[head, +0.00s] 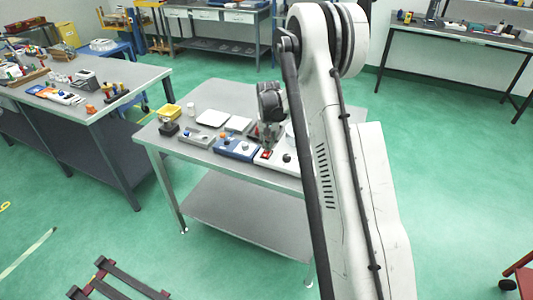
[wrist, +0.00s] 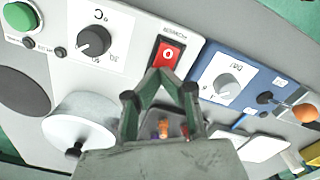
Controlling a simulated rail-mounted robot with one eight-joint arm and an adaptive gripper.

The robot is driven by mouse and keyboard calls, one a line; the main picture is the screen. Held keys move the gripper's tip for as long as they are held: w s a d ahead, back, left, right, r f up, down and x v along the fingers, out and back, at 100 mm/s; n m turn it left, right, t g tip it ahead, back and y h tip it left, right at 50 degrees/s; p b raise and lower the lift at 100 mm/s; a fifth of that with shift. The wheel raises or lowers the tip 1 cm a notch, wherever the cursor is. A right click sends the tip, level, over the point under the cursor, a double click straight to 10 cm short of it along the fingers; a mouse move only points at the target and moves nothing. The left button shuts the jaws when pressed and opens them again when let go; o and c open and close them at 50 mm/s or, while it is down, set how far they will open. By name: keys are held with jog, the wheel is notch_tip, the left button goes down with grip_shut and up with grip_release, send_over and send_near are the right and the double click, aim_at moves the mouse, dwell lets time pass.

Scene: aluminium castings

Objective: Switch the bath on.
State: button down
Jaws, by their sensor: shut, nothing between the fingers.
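A white control panel (wrist: 130,25) carries a red rocker switch (wrist: 167,54) in a black frame with a small white round mark on it. In the head view the red switch (head: 266,154) shows on the front of the bench, with the white panel (head: 275,163) partly hidden by my arm. My gripper (wrist: 168,76) is shut and empty, its fingertips together at the lower edge of the red switch. I cannot tell whether they touch it. In the head view my gripper (head: 268,143) is just above the switch.
The white panel also has a black knob (wrist: 94,41) and a green button (wrist: 20,16).

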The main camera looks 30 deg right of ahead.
jog(key=shift+f, duration=0.3)
jog(key=shift+r, duration=0.1)
jog(key=shift+r+p, duration=0.6)
jog(key=shift+r, duration=2.85)
